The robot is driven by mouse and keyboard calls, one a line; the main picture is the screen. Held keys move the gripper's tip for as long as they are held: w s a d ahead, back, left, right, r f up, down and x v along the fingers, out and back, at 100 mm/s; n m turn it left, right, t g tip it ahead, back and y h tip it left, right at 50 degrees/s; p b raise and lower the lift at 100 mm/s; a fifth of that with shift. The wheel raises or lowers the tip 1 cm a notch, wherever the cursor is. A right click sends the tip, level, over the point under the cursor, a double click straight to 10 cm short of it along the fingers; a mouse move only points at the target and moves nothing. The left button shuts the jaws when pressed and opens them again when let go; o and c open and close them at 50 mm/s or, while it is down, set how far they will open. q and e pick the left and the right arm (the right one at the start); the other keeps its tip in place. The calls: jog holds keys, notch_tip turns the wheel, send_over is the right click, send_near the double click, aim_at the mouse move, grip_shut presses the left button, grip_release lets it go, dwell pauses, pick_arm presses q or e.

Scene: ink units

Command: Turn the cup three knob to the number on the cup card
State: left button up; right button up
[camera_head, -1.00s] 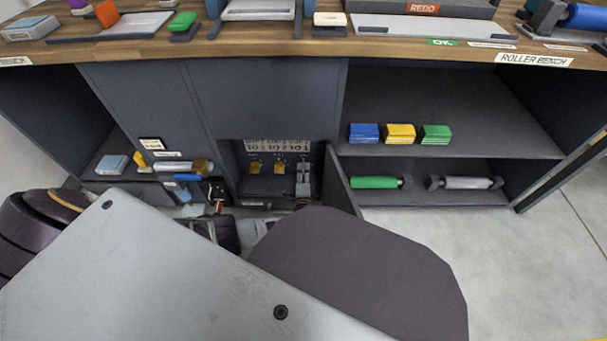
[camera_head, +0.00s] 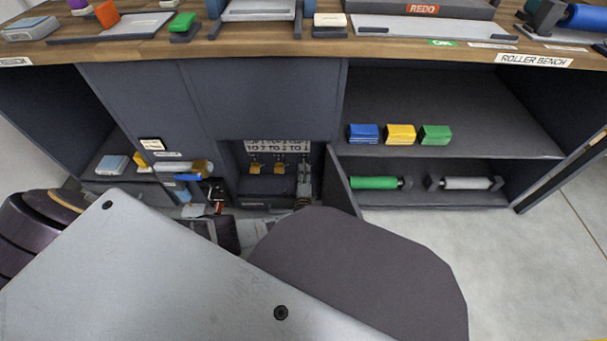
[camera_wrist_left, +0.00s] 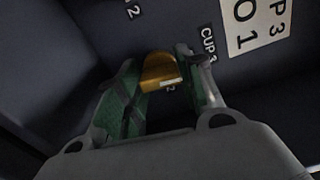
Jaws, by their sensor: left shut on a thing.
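My left gripper (camera_head: 303,180) is in the dark recess below the bench, at the rightmost of the knobs. In the left wrist view its green-padded fingers (camera_wrist_left: 158,78) are shut on a yellow knob (camera_wrist_left: 161,70), one finger on each side. The label CUP 3 (camera_wrist_left: 208,43) is beside it. A white plate (camera_wrist_left: 254,22) with CUP 3 and digits 0 and 1 is at upper right. Two other yellow knobs, left (camera_head: 255,168) and middle (camera_head: 280,168), show in the head view. The knob's pointed setting is not readable. A small pale card (camera_head: 151,144), too small to read, stands left. My right gripper is not seen.
An open door panel (camera_head: 341,180) stands right of the recess. Blue, yellow and green blocks (camera_head: 400,134) sit on the right shelf, with green and grey rollers below. A lower shelf at left holds a roller (camera_head: 178,166) and small items. My arm covers the lower foreground.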

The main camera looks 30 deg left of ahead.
pick_arm(q)
jog(key=m, duration=0.4)
jog(key=shift+m, duration=1.7)
jog(key=shift+s, duration=0.1)
jog(key=o, duration=1)
jog(key=shift+s+d, duration=0.1)
jog(key=shift+v, duration=5.9)
